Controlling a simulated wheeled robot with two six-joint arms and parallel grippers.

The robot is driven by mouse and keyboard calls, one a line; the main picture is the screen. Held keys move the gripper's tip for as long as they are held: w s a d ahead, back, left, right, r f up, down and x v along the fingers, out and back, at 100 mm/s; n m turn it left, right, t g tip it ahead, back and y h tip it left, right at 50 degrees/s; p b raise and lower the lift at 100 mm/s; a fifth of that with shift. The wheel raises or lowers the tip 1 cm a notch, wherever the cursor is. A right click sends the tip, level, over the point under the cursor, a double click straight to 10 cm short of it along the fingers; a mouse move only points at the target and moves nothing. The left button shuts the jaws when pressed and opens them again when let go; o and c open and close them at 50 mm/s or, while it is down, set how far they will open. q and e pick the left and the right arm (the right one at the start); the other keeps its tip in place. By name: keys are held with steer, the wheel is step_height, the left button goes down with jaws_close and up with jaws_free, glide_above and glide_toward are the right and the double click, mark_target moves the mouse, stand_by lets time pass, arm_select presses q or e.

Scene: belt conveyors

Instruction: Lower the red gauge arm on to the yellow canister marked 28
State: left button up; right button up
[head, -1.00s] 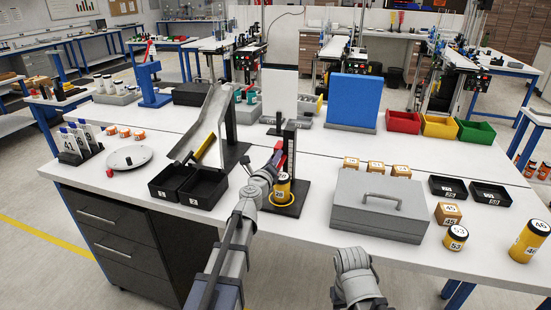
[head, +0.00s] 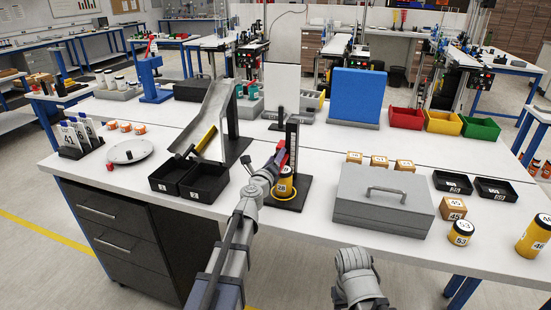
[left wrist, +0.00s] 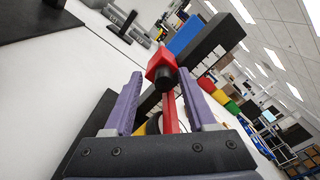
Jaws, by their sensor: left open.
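The yellow canister marked 28 (head: 284,189) stands upright on the black base of the gauge stand, by its dark post (head: 292,140). The red gauge arm (head: 282,154) is at the post, above the canister. In the left wrist view the red arm (left wrist: 170,115) runs between my purple fingers and ends in a red block (left wrist: 161,62) with a dark knob. My left gripper (head: 279,161) is open, with its fingers on either side of the red arm. Only a sliver of yellow (left wrist: 154,124) shows below; whether the arm touches the canister is hidden.
A grey metal box (head: 383,220) stands right of the gauge. Black bins (head: 205,186) and a sloping chute (head: 212,115) stand left of it. A tall blue panel (head: 355,95) stands behind.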

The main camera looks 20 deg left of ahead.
arm_select(q)
steer(key=shift+s, duration=0.1)
steer(key=s, duration=0.7)
steer(key=shift+s, duration=0.3)
steer(key=shift+a, duration=0.1)
